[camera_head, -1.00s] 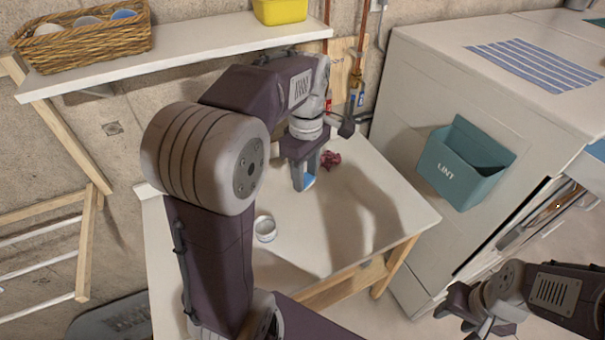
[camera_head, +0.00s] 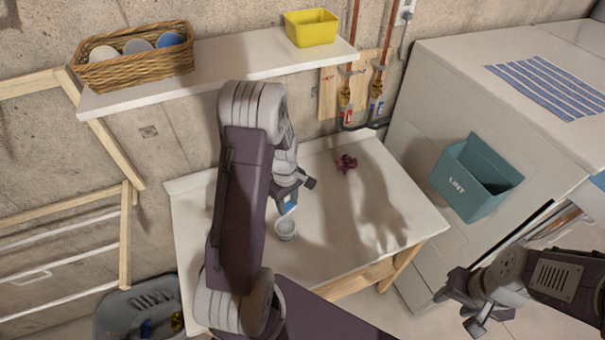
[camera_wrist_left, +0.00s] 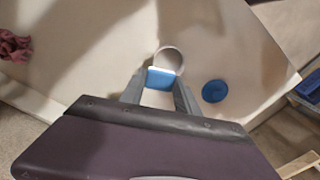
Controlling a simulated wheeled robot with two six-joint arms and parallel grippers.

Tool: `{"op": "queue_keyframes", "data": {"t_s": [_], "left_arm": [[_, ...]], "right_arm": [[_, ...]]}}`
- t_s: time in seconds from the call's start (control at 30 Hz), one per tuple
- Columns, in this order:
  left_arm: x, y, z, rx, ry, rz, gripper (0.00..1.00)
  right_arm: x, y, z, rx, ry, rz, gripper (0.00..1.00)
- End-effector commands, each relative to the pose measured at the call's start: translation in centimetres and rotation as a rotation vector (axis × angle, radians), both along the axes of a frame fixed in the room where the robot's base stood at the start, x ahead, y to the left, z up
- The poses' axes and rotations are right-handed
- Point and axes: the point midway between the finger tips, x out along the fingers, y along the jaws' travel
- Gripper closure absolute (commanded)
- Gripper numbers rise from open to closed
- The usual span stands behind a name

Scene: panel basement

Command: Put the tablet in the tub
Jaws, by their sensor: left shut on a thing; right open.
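The tablet is a small blue and white block (camera_wrist_left: 160,77), held between the fingertips of my left gripper (camera_wrist_left: 159,90). Its blue part also shows in the head view (camera_head: 287,208), just below the wrist. The tub (camera_head: 285,230) is a small, round white pot standing upright on the table. In the left wrist view the tub (camera_wrist_left: 169,57) is just beyond the tablet, and the tablet overlaps its near rim. I cannot tell the height gap between them. My right gripper (camera_head: 463,305) is open and empty at lower right, away from the table.
A blue disc (camera_wrist_left: 215,91) lies on the white table (camera_head: 335,240) beside the tub; my arm hides it in the head view. A crumpled dark red cloth (camera_head: 346,163) lies at the back. A shelf (camera_head: 230,68) hangs above. The lint bin (camera_head: 475,180) is on the white machine.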

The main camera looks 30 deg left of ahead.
Motion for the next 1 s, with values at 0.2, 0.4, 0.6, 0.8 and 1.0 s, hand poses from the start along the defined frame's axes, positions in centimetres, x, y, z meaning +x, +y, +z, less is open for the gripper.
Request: {"op": "queue_keyframes", "data": {"t_s": [0.2,0.4,0.6,0.8,1.0], "left_arm": [[-2.2,0.5,-0.4,0.001,-0.002,0.036,1.0],[-2.1,0.5,-0.9,0.001,-0.003,0.036,1.0],[-2.1,0.5,-2.2,0.001,-0.004,0.035,1.0],[-2.1,0.5,-4.2,0.002,-0.004,0.035,1.0],[-2.0,0.5,-6.1,0.002,-0.004,0.035,1.0]], "right_arm": [[0.0,0.0,1.6,0.0,0.0,0.0,0.55],[0.0,0.0,1.1,0.0,0.0,0.0,0.55],[0.0,0.0,-0.1,0.0,0.0,0.0,0.55],[0.0,0.0,-2.0,0.0,0.0,0.0,0.55],[0.0,0.0,-3.5,0.0,0.0,0.0,0.55]]}}
